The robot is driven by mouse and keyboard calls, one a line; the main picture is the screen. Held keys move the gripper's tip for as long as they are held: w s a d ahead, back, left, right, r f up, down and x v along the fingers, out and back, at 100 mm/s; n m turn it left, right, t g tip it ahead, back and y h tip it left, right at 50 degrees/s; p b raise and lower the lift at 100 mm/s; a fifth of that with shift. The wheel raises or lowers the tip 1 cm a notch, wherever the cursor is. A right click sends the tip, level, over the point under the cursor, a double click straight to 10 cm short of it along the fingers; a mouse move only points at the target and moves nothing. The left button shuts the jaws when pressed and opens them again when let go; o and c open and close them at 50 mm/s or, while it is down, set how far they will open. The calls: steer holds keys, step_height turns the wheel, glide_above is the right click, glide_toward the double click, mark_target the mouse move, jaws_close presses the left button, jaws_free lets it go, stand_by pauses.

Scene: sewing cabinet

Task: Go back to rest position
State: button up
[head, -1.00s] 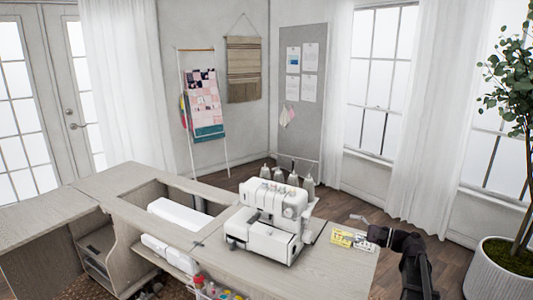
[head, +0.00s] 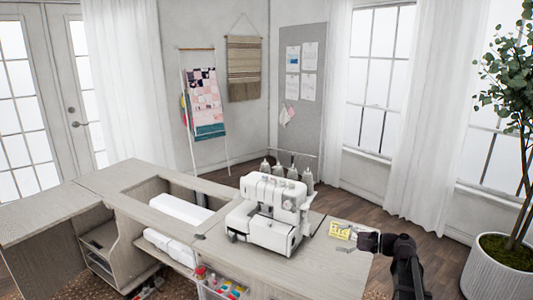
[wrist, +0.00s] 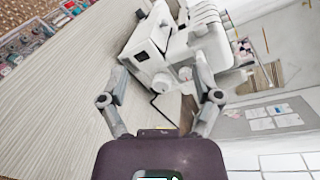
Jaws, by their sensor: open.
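My gripper (wrist: 168,55) is open in the wrist view, its two fingers spread wide with nothing held between them. The white serger machine (wrist: 180,45) shows beyond the fingers, apart from them as far as I can tell. In the head view my dark arm and gripper (head: 358,241) are at the right end of the cabinet top (head: 330,275). The serger (head: 268,215) stands to the left of them. A yellow packet (head: 340,230) lies on the cabinet top just left of my gripper, which partly covers that spot.
The cabinet has an open well with a white machine (head: 180,209) in it. A bin of colourful supplies (head: 222,287) sits at its front. A potted plant (head: 497,268) stands at the right. Pale curtains (head: 425,130) and windows line the back wall.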

steer(key=s+a+f+n+g+h+b, duration=0.2)
steer(key=s+a+f+h, duration=0.15)
steer(key=f, duration=0.35)
steer(key=s+a+f+n+g+h+b, duration=0.25)
steer(key=s+a+f, duration=0.2)
steer(key=f, duration=0.25)
steer(key=s+f+n+g+h+b, duration=0.35)
steer(key=s+f+n+h, duration=0.4)
steer(key=s+f, duration=0.35)
step_height(320, 180, up, 19)
steer(key=p, duration=1.8)
steer(key=shift+d+r+m+t+h, duration=0.15)
steer(key=shift+d+m+t+h, duration=0.15)
steer(key=shift+d+h, duration=0.15)
steer(key=c, duration=0.3)
steer(key=shift+c, duration=0.2)
steer(key=shift+d, duration=0.1)
